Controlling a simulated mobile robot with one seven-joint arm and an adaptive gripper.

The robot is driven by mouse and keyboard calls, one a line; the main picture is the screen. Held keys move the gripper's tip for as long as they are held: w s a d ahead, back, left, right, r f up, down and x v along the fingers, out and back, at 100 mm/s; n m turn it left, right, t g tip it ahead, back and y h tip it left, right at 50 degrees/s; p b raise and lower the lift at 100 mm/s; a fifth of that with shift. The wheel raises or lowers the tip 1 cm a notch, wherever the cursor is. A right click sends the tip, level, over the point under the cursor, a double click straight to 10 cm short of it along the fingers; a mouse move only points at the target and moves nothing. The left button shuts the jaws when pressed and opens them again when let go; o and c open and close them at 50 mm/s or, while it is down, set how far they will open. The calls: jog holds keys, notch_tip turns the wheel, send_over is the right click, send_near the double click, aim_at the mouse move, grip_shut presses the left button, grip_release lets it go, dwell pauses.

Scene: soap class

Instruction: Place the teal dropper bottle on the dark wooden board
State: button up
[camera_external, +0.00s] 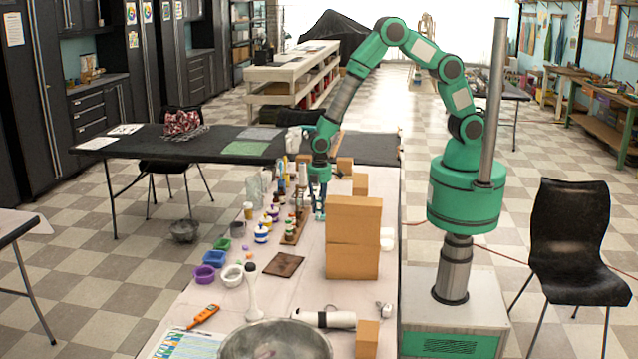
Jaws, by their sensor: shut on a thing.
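My green arm reaches down over the far part of the long table, and my gripper (319,197) points downward there. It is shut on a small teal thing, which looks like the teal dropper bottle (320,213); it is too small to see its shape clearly. The bottle is just right of a wooden rack of small bottles and behind the stacked boxes. I cannot tell whether its base touches the table. The dark wooden board (284,265) lies flat and bare nearer the camera, left of the boxes.
Stacked cardboard boxes (352,252) stand right of the board. A wooden rack (297,228) with several bottles lies behind it. A large metal bowl (275,343) is in front.

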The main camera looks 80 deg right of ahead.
jog(key=w+a+n, duration=0.1)
jog(key=w+a, duration=0.1)
jog(key=a, duration=0.2)
jog(key=w+a+n+b, duration=0.1)
jog(key=w+a+n, duration=0.1)
jog(key=a, duration=0.2)
jog(key=w+a+r+n+b, duration=0.1)
jog(key=w+a, duration=0.1)
jog(key=a, duration=0.2)
jog(key=shift+w+a+r+n, duration=0.1)
jog(key=shift+w+a+n, duration=0.05)
jog(key=shift+a+n, duration=0.15)
notch_tip(320, 180, up, 3)
jog(key=n+b, duration=0.3)
jog(key=n, duration=0.3)
send_over(284, 264)
jog(key=shift+w+r, duration=0.1)
jog(key=shift+r, duration=0.1)
jog(key=shift+d, duration=0.1)
jog(key=shift+f+b, duration=0.6)
jog(key=shift+f, duration=2.55)
jog(key=shift+f, duration=0.1)
jog(key=shift+f+b, duration=0.4)
jog(key=shift+f, duration=1.4)
jog(key=shift+f, duration=0.15)
